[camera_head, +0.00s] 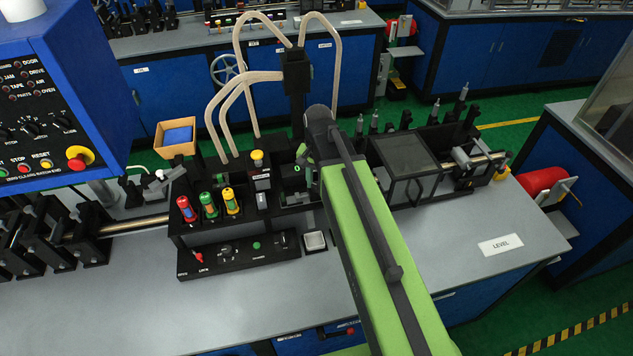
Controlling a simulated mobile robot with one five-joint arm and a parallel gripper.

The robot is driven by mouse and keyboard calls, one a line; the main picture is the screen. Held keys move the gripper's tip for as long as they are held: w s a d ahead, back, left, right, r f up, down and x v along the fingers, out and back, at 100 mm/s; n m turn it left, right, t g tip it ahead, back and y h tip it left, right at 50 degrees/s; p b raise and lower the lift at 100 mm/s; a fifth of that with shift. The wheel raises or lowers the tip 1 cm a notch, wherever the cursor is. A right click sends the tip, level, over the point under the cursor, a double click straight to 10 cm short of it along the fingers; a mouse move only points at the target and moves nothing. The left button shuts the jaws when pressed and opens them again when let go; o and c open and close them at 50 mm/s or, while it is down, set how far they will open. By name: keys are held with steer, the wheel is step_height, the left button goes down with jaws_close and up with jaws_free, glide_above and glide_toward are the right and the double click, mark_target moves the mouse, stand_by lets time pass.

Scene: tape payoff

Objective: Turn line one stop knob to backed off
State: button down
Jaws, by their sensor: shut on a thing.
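My green arm reaches from the bottom edge up to the black station (285,215) on the bench. Only small green parts of my gripper (303,158) show beside the grey joint at the arm's end. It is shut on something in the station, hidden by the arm. A small green "0" display shows just left of the arm. The line one stop knob cannot be told apart in this view; its setting cannot be read. The station's low front panel (213,265) carries a red lever (198,257), dark knobs (225,250) and a green button (256,245).
Red, green and yellow handles (208,206) stand left of my arm. Pale hoses (238,80) rise behind from a black post (295,75). The bench is clear in front and around the LEVEL label (500,245).

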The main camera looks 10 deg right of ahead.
mark_target(317, 184)
steer(key=n, duration=0.3)
steer(key=shift+n, duration=2.4)
steer(key=c, duration=1.1)
jaws_free()
step_height(317, 184, up, 17)
steer(key=p, duration=1.7)
steer(key=shift+r, duration=0.2)
